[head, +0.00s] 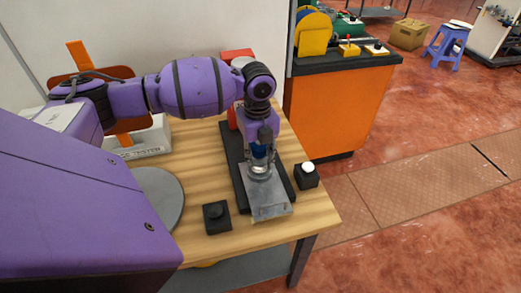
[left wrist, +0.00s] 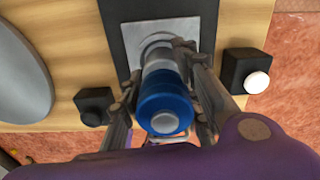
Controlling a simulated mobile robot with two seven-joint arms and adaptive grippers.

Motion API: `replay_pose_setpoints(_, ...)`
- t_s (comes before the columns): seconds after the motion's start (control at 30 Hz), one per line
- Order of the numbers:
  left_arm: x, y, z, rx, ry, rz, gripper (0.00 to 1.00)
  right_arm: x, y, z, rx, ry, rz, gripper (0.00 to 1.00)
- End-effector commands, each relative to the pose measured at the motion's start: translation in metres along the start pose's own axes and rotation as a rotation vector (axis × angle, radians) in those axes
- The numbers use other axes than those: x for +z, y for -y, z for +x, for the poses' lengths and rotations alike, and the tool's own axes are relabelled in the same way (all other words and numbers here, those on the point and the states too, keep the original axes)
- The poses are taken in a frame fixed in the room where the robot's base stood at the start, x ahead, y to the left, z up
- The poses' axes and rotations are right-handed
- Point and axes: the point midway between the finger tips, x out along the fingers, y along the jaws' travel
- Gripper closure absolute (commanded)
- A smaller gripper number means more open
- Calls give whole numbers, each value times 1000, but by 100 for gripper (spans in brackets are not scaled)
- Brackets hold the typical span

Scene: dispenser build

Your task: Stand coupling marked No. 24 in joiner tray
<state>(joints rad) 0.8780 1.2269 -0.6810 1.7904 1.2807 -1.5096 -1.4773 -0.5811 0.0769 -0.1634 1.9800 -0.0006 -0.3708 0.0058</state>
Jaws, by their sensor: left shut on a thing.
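My left gripper (head: 259,155) points down over the grey metal plate (head: 268,202) of a black-based fixture on the wooden table. It is shut on a blue and silver cylindrical coupling (left wrist: 167,103), which stands about upright between the fingers. In the head view only a bit of blue shows among the fingers. The coupling's far end meets or hovers over a round ring on the plate (left wrist: 128,42); I cannot tell if it is seated. No number can be read on it. My right gripper is not in view.
A black box with a dark button (head: 216,217) and one with a white button (head: 307,176) flank the fixture. A grey round disc (head: 160,200) lies left on the table (head: 200,150). An orange cabinet (head: 338,110) stands beyond; red floor is open on the right.

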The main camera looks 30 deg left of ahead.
Motion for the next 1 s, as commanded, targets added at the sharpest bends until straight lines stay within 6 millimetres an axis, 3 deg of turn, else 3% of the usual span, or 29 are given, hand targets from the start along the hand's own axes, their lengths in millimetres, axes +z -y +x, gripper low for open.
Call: replay_pose_setpoints(1.0, 0, 2, -1, -7, 3, 0, 100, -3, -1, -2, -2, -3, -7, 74)
